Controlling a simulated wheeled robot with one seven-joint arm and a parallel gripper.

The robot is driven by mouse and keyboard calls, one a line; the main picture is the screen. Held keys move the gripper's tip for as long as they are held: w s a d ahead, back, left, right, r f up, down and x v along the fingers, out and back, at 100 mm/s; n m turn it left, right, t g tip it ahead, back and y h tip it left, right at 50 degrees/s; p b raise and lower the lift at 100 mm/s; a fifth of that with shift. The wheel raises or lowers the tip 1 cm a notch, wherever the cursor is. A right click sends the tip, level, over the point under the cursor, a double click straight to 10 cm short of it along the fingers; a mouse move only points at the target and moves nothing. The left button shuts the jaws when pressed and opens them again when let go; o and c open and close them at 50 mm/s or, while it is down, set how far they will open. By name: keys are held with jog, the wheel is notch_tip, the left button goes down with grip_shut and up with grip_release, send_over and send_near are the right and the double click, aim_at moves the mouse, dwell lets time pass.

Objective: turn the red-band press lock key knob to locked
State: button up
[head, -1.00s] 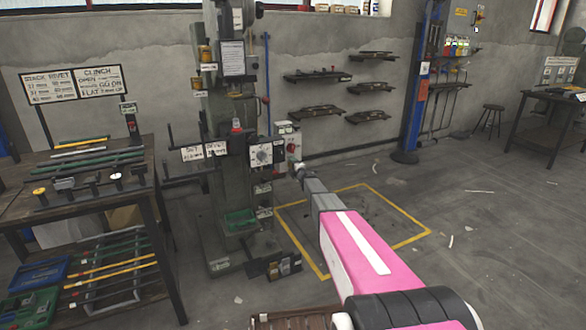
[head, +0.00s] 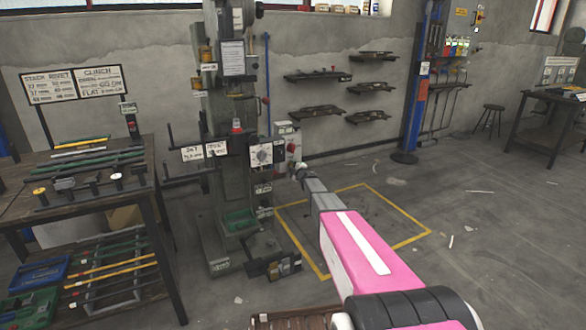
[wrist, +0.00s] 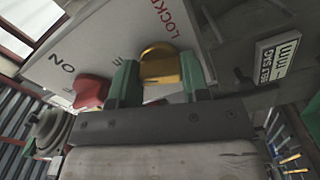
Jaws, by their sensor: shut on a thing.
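The lock key knob (wrist: 160,65) is yellow and stands on a pale panel (wrist: 98,40) in the wrist view. The panel has red lettering reading "LOCKE", cut off by the edge, and dark lettering "ON". My gripper (wrist: 158,77) is shut on the yellow knob, with one green finger on each side of it. A red knob (wrist: 91,91) sits left of the fingers. In the head view the tall grey press (head: 228,120) carries a light box (head: 287,138) on its right side. My gripper end (head: 301,172) reaches just below that box, and the yellow knob cannot be made out there.
A bench (head: 75,190) with tools and a rack stands at the left. A yellow floor outline (head: 405,215) lies right of the press. A blue post (head: 416,90) and wall shelves (head: 318,75) stand behind. The floor at the right is mostly clear.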

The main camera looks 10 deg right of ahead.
jog(key=shift+m, duration=7.1)
jog(key=o, duration=0.9)
jog(key=shift+s, duration=0.15)
jog(key=v, duration=1)
jog(key=shift+s+d, duration=0.15)
jog(key=shift+s, duration=0.15)
